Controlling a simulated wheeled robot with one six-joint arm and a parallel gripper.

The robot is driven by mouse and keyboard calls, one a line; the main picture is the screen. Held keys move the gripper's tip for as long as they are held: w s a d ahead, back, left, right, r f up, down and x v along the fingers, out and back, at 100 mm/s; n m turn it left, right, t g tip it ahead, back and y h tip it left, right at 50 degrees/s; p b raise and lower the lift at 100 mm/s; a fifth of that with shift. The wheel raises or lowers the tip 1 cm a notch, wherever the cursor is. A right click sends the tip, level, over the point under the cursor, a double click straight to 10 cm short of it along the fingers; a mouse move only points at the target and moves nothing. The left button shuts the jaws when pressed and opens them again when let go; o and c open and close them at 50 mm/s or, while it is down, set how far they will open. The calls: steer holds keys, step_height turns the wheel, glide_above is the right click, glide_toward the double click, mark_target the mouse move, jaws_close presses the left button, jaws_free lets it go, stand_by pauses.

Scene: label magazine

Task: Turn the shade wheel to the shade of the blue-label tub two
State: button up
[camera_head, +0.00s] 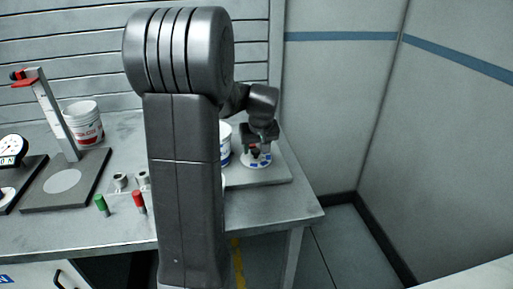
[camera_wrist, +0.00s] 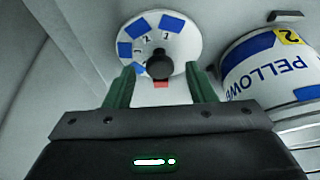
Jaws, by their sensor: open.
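The shade wheel (camera_wrist: 187,52) is a white disc with blue patches of differing look and small numerals around its rim. A dark round knob (camera_wrist: 160,65) stands at its middle, with a red mark (camera_wrist: 161,85) below it. My gripper (camera_wrist: 160,82) is open, its green fingers on either side of the knob; I cannot tell whether they touch it. A blue-label tub (camera_wrist: 265,68) with a yellow tag reading 2 is right of the wheel in the wrist view. In the head view my gripper (camera_head: 257,148) is over the wheel (camera_head: 258,162), and my arm partly hides a blue-label tub (camera_head: 225,157).
A red-label tub (camera_head: 88,132) stands behind a grey base with an upright post (camera_head: 52,115). A dial gauge (camera_head: 12,148) is at far left. The table (camera_head: 290,207) ends right of the wheel.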

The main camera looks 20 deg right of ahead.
steer(key=shift+w+f, duration=0.1)
steer(key=shift+f, duration=0.2)
steer(key=c, duration=1)
steer(key=shift+o, duration=0.2)
steer(key=n, duration=0.1)
steer(key=n+y+b, duration=0.1)
steer(key=n, duration=0.1)
steer(key=n+y, duration=0.1)
steer(key=n, duration=0.1)
steer(key=shift+d+b, duration=0.3)
steer(key=shift+w+d+n+g+y, duration=0.1)
steer(key=shift+n+g+y, duration=0.2)
steer(key=shift+n, duration=0.9)
steer(key=shift+n+g+y, duration=0.2)
steer(key=shift+n+y, duration=0.2)
steer(key=shift+n, duration=0.8)
